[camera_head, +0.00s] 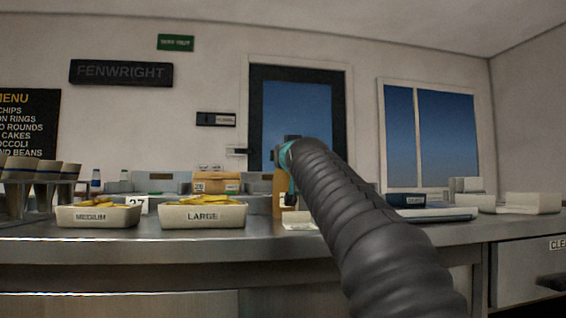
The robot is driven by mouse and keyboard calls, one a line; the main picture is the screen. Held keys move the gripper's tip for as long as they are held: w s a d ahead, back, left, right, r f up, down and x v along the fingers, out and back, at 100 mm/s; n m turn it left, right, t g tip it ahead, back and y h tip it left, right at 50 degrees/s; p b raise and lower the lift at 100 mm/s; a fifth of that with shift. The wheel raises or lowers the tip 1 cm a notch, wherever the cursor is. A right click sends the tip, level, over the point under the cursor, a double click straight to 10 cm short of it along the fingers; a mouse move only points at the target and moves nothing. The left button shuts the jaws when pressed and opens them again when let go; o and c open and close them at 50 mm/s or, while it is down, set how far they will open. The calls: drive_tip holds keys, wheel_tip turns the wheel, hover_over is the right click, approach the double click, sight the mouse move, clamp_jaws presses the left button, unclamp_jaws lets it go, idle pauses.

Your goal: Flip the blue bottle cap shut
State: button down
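My arm reaches from the lower right toward the middle of the counter. My gripper (280,155) is at its far end, small and mostly hidden behind the arm, so its fingers cannot be made out. A tan upright object (278,190) stands on the counter just below the gripper, partly covered by the arm. I cannot tell whether the two touch. A small bottle (96,182) with a dark bluish top stands at the back left, well away from the gripper. No open blue flip cap can be made out clearly; it may be hidden behind the arm.
Trays of chips labelled MEDIUM (98,219) and LARGE (203,218) stand at the front left of the steel counter (150,246). Stacked cups (45,170) stand at far left. A blue-topped flat item (430,214) and white cartons (532,203) are on the right.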

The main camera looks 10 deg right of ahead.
drive_tip(key=shift+f, duration=0.1)
idle(0.3)
drive_tip(key=c, duration=0.7)
unclamp_jaws()
drive_tip(key=s, duration=0.4)
drive_tip(key=s+f, duration=0.1)
drive_tip(key=s, duration=0.6)
drive_tip(key=shift+s+f, duration=0.25)
drive_tip(key=shift+s, duration=0.15)
